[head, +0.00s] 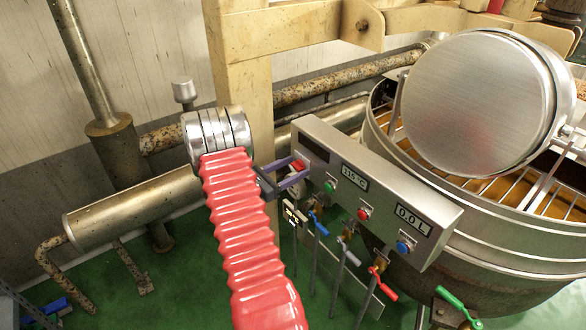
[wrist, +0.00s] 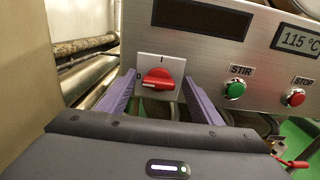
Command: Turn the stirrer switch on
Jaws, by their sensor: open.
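The stirrer switch (wrist: 158,79) is a red rotary knob on a pale square plate at the left end of the steel control panel (wrist: 210,45). Its plate is marked 0 at the left and I at the top. The knob lies nearly level, its white mark toward the 0. In the head view the red knob (head: 298,166) shows small beside my gripper (head: 293,173). My gripper is open, with its purple fingers (wrist: 158,88) on the left and right of the knob. I cannot tell whether they touch it.
A green STIR button (wrist: 234,91) and a red STOP button (wrist: 295,97) sit right of the switch. A blue button (head: 403,247) is farther along. Coloured valve handles, one blue (head: 318,224), hang below the panel. A lidded kettle (head: 490,230) stands right; a wooden post (head: 247,90) stands behind.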

